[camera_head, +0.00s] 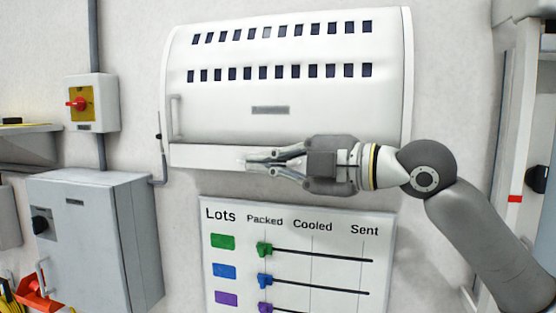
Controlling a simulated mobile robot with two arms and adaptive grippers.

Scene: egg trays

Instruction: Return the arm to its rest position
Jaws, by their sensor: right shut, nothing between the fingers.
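My right arm reaches in from the lower right, and its right gripper (250,163) points to the left. The gripper is shut and empty. It is in front of the lower edge of a white wall cabinet (330,100) with two rows of dark slots; I cannot tell whether it touches the cabinet. Just below it hangs a white board (340,236) headed Lots, Packed, Cooled and Sent. My left gripper is not in view.
A grey box (95,240) stands at the lower left, with a red rotary switch (92,102) on the wall above it. A shelf (28,146) is at the far left edge. A pale frame (515,130) stands at the right.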

